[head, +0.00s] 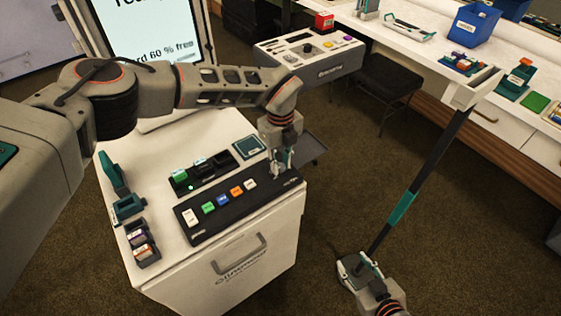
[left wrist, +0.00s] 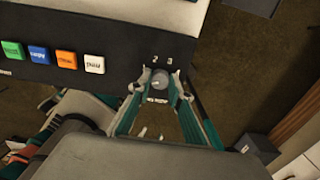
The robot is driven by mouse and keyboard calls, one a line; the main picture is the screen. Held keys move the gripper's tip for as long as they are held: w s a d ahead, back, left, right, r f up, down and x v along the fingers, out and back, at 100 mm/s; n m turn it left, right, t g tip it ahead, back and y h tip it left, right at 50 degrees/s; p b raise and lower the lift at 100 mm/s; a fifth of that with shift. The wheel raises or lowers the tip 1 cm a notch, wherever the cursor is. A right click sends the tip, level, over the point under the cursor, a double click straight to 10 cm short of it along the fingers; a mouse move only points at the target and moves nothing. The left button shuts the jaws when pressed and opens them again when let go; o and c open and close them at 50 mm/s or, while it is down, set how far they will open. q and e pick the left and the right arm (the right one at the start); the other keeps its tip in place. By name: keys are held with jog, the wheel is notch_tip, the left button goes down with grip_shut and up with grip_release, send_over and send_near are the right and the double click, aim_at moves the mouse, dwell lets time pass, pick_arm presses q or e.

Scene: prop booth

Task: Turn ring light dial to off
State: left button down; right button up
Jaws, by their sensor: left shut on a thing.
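The dial (left wrist: 159,79) is a small round grey knob near the edge of a black control panel (head: 225,214). Marks "2" and "3" show above it in the left wrist view. My left gripper (head: 281,166) comes down on the panel's right end. In the left wrist view the fingers (left wrist: 162,85) are shut on the dial, one on each side. A small label below the dial is too blurred to read. In the head view the gripper hides the dial. My right gripper (head: 358,268) is low at the bottom, at the lower end of a black and teal pole (head: 405,200); its grip is unclear.
Colored buttons (head: 222,200) line the panel on the white cabinet (head: 228,130). A long white counter (head: 400,48) with a blue bin (head: 471,24) stands at the right.

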aim_at(281, 166)
dwell(0.5)
pick_arm(q)
jog(key=c, duration=1.8)
grip_release()
jog(key=shift+c, duration=0.2)
jog(key=shift+r, duration=0.1)
notch_tip(281, 166, up, 12)
